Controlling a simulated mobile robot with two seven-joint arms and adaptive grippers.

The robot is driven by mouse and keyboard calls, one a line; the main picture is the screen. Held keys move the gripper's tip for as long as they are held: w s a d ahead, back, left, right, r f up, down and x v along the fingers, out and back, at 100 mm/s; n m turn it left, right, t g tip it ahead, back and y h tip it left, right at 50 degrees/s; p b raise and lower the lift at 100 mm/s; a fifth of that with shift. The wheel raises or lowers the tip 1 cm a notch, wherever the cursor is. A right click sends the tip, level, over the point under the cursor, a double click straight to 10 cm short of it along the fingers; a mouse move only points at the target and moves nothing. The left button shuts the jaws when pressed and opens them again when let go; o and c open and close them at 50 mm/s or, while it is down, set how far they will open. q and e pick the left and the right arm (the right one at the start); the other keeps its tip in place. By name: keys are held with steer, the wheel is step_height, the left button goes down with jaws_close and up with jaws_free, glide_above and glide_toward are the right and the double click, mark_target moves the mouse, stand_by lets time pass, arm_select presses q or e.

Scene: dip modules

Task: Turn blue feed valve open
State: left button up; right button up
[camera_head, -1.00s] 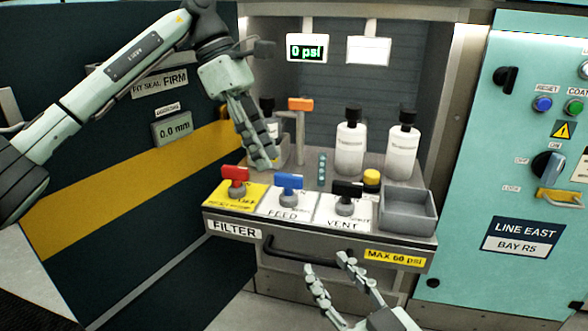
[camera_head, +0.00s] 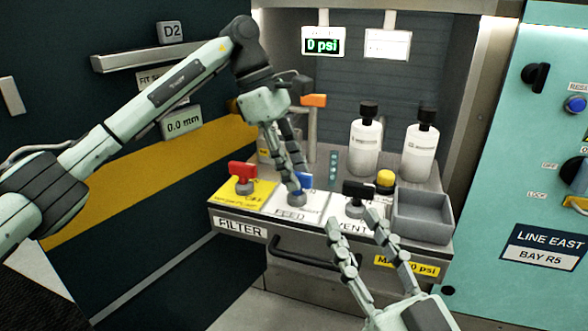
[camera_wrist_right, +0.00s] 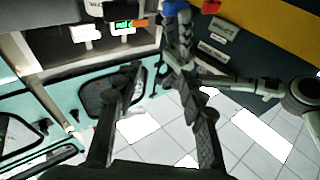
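The blue feed valve handle (camera_head: 306,182) stands on the white FEED plate (camera_head: 285,205), between the red and black handles. My left gripper (camera_head: 298,188) reaches down to it from above. Its fingertips cover part of the blue handle in the head view. I cannot tell whether they touch it or how far they are apart. In the right wrist view the blue handle (camera_wrist_right: 174,7) shows at the top edge. My right gripper (camera_head: 353,222) is open and empty, in front of the panel's front edge near the VENT label.
A red handle (camera_head: 243,172) stands left of the feed valve, a black handle (camera_head: 359,192) right of it. A yellow knob (camera_head: 386,179), a grey bin (camera_head: 424,214) and two white bottles (camera_head: 366,143) are further right. The display (camera_head: 323,43) reads 0 psi.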

arm_select(q)
steer(key=shift+c, duration=0.3)
jaws_close()
